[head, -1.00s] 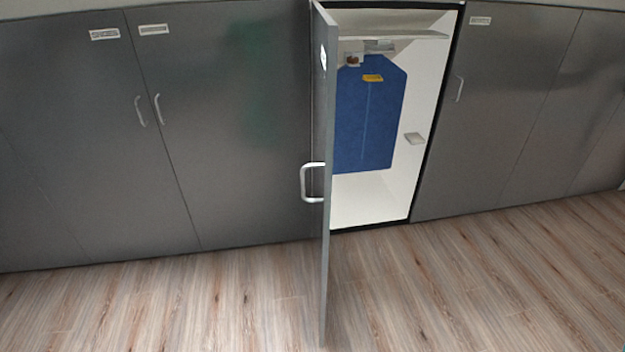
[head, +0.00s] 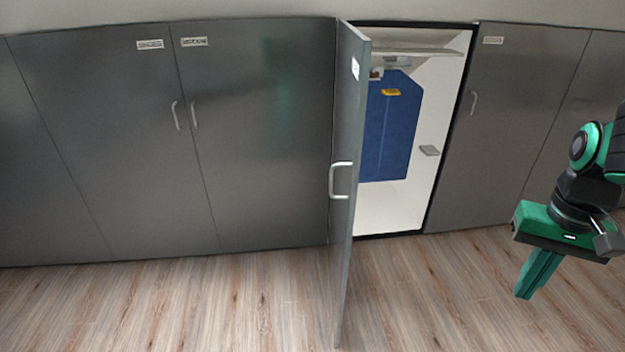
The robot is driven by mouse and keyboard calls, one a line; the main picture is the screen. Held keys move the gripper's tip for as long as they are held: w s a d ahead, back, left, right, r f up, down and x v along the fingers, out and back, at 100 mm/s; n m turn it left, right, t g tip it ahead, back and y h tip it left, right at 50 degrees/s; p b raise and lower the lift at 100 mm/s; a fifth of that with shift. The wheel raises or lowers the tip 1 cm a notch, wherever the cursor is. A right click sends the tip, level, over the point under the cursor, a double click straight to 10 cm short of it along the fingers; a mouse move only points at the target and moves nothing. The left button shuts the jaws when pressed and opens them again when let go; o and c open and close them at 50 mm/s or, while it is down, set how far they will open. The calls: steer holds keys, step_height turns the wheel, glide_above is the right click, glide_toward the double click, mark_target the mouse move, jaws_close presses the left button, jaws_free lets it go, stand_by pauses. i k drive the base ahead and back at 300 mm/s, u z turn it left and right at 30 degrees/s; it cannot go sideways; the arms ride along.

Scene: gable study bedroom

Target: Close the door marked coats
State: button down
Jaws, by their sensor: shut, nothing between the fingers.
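One grey cupboard door (head: 345,270) stands open, swung out from the cabinet and hinged on its left side. It carries a light bar handle (head: 339,180) and a small white label (head: 355,69), too small and slanted to read. The open compartment (head: 395,210) behind it is white inside and holds a blue hanging garment or bag (head: 392,125) with a yellow tag. My gripper (head: 530,288) is at the right, in front of the closed doors, pointing down. Its green fingers are together and empty, well apart from the open door.
Closed grey doors (head: 110,150) with handles and small labels run along both sides of the opening. Another closed door (head: 500,130) is just right of it. The wooden floor (head: 230,305) in front is clear.

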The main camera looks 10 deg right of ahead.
mark_target(354, 48)
steer(key=u, duration=0.05)
steer(key=i, duration=1)
steer(key=z, duration=0.4)
steer(key=k, duration=1.1)
steer(key=u, duration=0.35)
steer(key=i, duration=0.45)
steer(key=u, duration=0.05)
